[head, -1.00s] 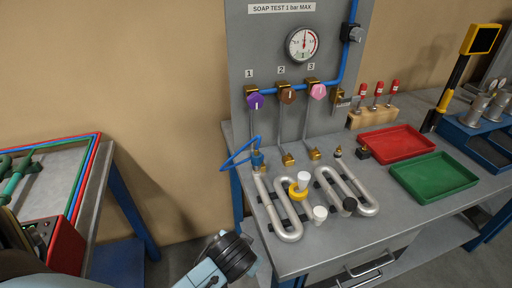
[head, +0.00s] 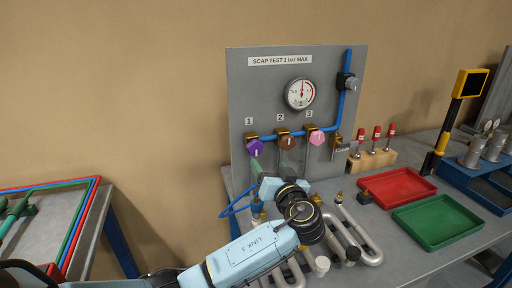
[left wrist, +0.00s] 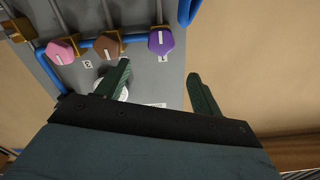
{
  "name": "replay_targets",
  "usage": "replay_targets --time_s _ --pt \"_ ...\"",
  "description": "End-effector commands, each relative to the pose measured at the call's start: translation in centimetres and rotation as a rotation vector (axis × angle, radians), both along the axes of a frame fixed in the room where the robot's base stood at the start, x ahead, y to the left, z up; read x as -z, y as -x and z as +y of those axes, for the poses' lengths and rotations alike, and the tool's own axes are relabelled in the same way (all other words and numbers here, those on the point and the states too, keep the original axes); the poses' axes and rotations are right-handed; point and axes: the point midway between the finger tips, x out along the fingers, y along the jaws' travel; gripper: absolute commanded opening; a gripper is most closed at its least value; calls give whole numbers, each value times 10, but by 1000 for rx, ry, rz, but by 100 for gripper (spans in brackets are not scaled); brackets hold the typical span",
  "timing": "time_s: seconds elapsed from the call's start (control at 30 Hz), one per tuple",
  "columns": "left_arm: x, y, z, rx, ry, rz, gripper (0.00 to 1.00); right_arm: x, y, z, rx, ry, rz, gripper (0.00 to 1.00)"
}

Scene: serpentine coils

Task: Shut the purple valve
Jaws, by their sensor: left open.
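The purple valve (head: 256,147) is the leftmost of three knobs on the grey panel, under label 1. Its white mark looks about upright in the head view. My left gripper (head: 269,168) is just below the purple and brown valves, in front of the panel. In the left wrist view the purple valve (left wrist: 161,41) lies ahead of my open left gripper (left wrist: 162,84), between the lines of its two green fingers and apart from them. Nothing is between the fingers. My right gripper is not in view.
The brown valve (head: 288,142) and the pink valve (head: 316,137) sit close to the right along the blue pipe. A pressure gauge (head: 300,93) is above. Silver coils (head: 369,248), a red tray (head: 398,186) and a green tray (head: 438,222) are on the bench.

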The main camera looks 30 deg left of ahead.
Motion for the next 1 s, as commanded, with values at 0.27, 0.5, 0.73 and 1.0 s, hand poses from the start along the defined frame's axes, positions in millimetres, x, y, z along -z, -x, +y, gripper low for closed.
replay_targets --time_s 0.27,0.5,0.73,1.0 --pt "-2 -34 43 -4 -2 3 67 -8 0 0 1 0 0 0" --pt "-1 -64 78 -3 0 5 67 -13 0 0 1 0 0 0" --pt "1 -78 93 -2 2 5 67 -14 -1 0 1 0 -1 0" --pt "1 -80 96 0 3 5 67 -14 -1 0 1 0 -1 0"
